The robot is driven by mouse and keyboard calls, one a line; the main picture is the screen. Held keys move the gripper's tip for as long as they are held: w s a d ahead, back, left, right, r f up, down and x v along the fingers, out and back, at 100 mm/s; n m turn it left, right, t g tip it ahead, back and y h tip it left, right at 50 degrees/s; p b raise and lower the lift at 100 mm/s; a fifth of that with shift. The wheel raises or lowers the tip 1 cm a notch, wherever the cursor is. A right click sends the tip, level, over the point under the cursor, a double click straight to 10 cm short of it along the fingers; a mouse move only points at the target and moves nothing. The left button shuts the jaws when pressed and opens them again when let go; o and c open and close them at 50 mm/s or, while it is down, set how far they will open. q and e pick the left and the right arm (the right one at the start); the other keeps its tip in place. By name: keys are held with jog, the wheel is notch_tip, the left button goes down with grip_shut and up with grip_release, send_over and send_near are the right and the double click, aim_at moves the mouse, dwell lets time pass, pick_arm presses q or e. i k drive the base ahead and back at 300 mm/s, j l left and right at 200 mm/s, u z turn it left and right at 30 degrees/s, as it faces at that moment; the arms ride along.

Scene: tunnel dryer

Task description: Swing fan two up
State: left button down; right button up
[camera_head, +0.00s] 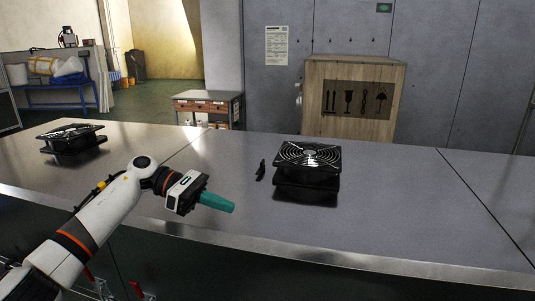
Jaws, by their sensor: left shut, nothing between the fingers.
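Two black fans lie on the metal counter (400,200). One fan (70,140) is at the far left of the counter. The other fan (308,168) is right of the middle, with its round wire grille facing up and a dark block or reflection beneath it. I cannot tell which one is fan two. My left gripper (228,206) has teal fingers, is shut and empty, and points right above the counter's front part, left of the nearer fan and apart from it. My right gripper is not in view.
A small black item (261,170) lies on the counter just left of the nearer fan. A wooden crate (352,105) and a small drawer table (207,107) stand behind the counter. The counter right of the nearer fan is clear.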

aim_at(319, 166)
jog(key=i, duration=0.9)
